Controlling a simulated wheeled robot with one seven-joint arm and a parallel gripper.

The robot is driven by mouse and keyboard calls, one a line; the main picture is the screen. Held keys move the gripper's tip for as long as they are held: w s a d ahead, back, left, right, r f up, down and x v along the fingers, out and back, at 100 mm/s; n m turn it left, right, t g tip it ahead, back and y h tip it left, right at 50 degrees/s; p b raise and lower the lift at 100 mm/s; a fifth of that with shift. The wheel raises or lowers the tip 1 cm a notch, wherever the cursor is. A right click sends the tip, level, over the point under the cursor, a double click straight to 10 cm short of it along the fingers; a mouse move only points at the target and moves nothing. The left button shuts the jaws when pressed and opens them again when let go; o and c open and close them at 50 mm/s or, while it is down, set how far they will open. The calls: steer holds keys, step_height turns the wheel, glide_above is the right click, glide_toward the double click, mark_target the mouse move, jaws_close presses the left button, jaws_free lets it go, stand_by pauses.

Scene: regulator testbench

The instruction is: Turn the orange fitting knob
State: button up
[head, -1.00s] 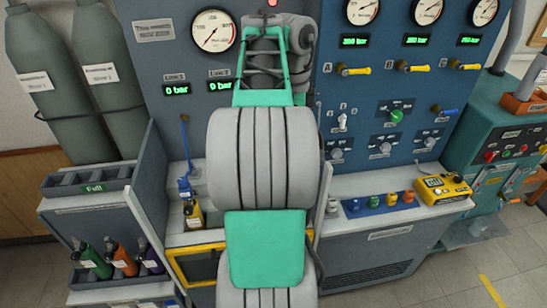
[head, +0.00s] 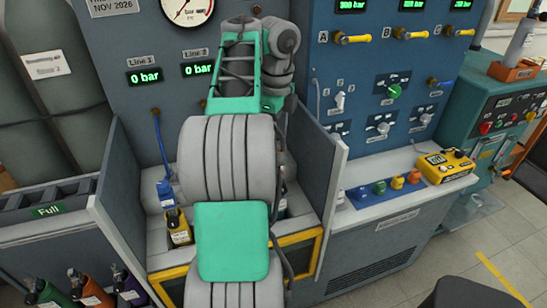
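An orange knob (head: 413,177) stands at the right end of a row of small coloured fittings on the counter ledge of the blue panel. A yellow fitting (head: 397,183), a green fitting (head: 379,187) and a blue fitting (head: 361,193) sit to its left. Nothing touches the orange knob. My arm rises through the middle of the head view, left of this row. My gripper cannot be made out; the arm's own links hide whatever is beyond them.
A yellow device (head: 443,167) stands just right of the orange knob. A grey partition (head: 318,175) stands between my arm and the fitting row. A yellow-bodied bottle (head: 178,228) stands in the bay behind my arm.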

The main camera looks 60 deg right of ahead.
step_height(320, 180, down, 4)
steer(key=shift+b, duration=1.1)
steer(key=shift+r, duration=0.1)
steer(key=shift+c, duration=0.5)
jaws_close()
